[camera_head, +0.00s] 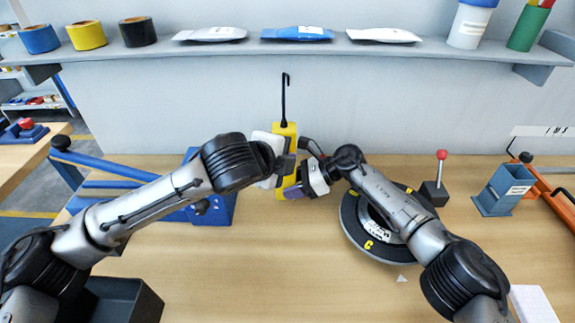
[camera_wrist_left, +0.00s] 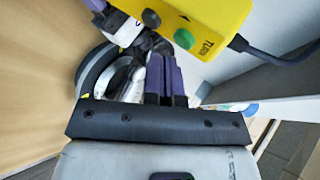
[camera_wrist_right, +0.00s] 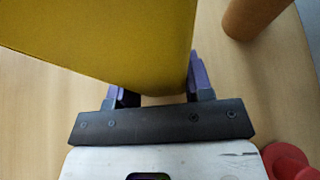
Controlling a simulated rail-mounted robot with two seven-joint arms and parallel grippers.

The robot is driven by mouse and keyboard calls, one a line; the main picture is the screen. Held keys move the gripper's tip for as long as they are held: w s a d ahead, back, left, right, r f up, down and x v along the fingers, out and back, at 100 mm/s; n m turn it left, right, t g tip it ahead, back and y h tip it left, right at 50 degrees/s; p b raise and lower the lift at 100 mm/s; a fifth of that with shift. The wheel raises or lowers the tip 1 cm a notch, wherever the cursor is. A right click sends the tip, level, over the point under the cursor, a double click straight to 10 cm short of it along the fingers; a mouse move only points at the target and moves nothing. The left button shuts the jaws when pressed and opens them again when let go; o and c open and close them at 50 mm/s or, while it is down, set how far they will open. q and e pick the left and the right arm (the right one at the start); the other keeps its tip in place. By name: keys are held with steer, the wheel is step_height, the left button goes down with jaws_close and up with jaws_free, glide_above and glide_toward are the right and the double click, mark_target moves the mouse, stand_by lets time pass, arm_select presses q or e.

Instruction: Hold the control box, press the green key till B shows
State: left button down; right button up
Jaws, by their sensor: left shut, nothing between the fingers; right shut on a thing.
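A white triangle mark (camera_head: 402,278) lies on the table in front of the turntable. A red-knobbed lever (camera_head: 440,156) and a blue holder (camera_head: 503,190) stand to the right. A blue frame (camera_head: 218,212) stands left, a dark bin (camera_head: 120,300) front left. The front middle is clear.

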arm_select(q)
steer(key=s, duration=0.6)
stand_by(0.6)
stand_by(2.5)
arm_select(e)
steer(key=o, duration=0.8)
